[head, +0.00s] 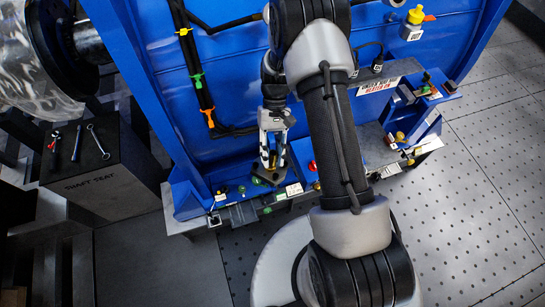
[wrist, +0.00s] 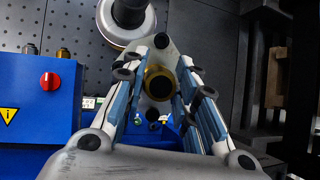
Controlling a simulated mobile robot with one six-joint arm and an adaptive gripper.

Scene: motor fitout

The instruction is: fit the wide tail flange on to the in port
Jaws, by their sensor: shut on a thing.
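My gripper (head: 270,163) points down over the lower front ledge of the blue machine. In the wrist view my gripper (wrist: 158,78) has its two fingers closed from either side on a grey oval plate with a brass ring and dark centre hole, which looks like the wide tail flange (wrist: 162,45). In the head view the flange (head: 268,175) shows as a dark plate under the fingertips, close above the ledge. I cannot tell whether it touches anything. The in port is not clearly visible; the gripper and flange may hide it. A small white label (head: 293,189) is just right of the fingertips.
The blue ledge (head: 190,200) carries small green, red and black fittings close around the gripper. A blue bracket (head: 420,110) with knobs stands at right. A dark cabinet (head: 105,185) with tools is at left. A red knob (wrist: 50,81) on a blue box shows in the wrist view.

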